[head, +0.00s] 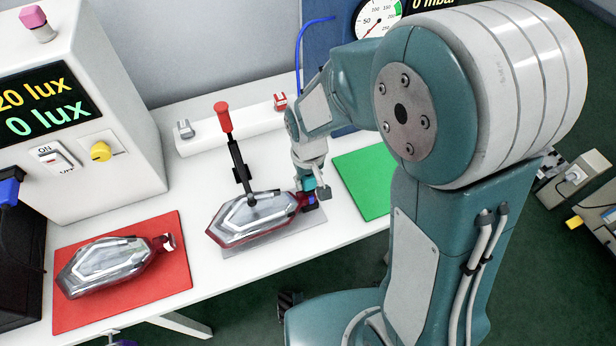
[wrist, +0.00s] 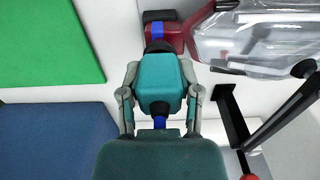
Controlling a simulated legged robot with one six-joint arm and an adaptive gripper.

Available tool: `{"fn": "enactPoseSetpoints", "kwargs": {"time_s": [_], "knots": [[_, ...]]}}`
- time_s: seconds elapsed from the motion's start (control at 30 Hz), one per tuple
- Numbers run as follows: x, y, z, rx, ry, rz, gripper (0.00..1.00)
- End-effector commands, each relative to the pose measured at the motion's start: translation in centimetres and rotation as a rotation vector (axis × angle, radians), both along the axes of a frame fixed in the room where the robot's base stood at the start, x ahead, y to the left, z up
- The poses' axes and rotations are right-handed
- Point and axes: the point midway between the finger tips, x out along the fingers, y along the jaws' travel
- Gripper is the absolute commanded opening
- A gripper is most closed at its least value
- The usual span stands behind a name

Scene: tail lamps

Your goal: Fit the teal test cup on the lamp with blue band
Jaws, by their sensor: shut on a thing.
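The lamp with the blue band (head: 258,216) lies on a grey plate (head: 268,242) at mid-bench, clear lens to the left and red housing to the right. It also shows at the top right of the wrist view (wrist: 245,40), with its blue band (wrist: 157,31) on the red end. My gripper (wrist: 160,95) is shut on the teal test cup (wrist: 162,80), a finger on each side. The cup's black rim (wrist: 158,47) is at the lamp's red end; the rim hides whether it is seated. In the head view my gripper (head: 311,180) is small and partly hidden.
A black clamp with a red handle (head: 223,117) reaches onto the lamp's lens. Another lamp (head: 105,265) lies on a red mat (head: 180,275) at left. A green mat (head: 365,180) is right of the cup. A lux meter box (head: 80,150) stands at left.

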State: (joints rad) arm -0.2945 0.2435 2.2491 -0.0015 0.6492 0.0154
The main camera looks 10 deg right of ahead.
Motion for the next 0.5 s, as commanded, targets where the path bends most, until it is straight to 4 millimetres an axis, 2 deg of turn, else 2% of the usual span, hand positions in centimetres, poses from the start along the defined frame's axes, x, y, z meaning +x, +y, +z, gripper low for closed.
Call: {"fn": "enactPoseSetpoints", "kwargs": {"time_s": [0.5], "knots": [[0.0, 0.0, -1.6, -0.001, 0.002, 0.000, 0.00]]}}
